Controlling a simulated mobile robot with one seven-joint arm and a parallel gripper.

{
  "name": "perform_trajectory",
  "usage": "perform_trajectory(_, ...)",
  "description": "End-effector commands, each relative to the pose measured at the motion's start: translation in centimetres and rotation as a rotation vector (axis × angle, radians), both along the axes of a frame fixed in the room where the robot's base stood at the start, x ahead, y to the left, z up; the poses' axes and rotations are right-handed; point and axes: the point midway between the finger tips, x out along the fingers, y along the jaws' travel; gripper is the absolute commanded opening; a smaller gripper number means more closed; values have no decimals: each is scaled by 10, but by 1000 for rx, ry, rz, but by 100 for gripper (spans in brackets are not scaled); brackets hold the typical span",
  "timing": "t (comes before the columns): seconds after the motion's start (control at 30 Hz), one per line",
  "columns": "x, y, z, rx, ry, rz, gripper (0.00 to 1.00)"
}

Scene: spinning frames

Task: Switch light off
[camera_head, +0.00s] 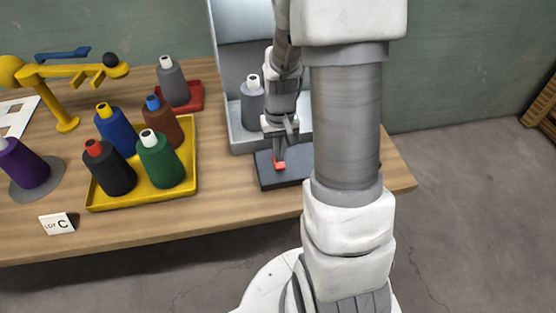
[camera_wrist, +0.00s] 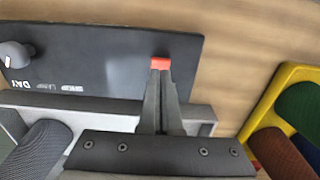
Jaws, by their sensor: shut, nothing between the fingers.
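A dark control panel (camera_head: 265,178) lies on the table at the front of a light grey booth (camera_head: 239,25). In the wrist view the panel (camera_wrist: 110,60) carries a grey knob (camera_wrist: 14,54) with a white mark at its left end. Upside-down lettering, including "DAY", shows near it. My gripper (camera_head: 279,155) points down over the panel, fingers closed and empty. In the wrist view my gripper (camera_wrist: 161,72) is well to the right of the knob. A red piece (camera_wrist: 160,63) shows at the fingertips; I cannot tell whether it belongs to them or the panel.
A grey yarn cone (camera_head: 251,108) stands in the booth. Left of it are a yellow tray (camera_head: 190,180) with several cones, a red tray (camera_head: 193,104) with a grey cone, a purple cone (camera_head: 20,165) and a yellow stand (camera_head: 68,122). Bare table lies right of the panel.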

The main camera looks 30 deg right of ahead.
Motion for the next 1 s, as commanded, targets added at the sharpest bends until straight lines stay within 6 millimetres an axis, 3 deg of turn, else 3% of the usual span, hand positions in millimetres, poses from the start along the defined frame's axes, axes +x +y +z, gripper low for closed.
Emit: perform_trajectory(1.0, 0, 0, -16, 0, 0, 0, 0)
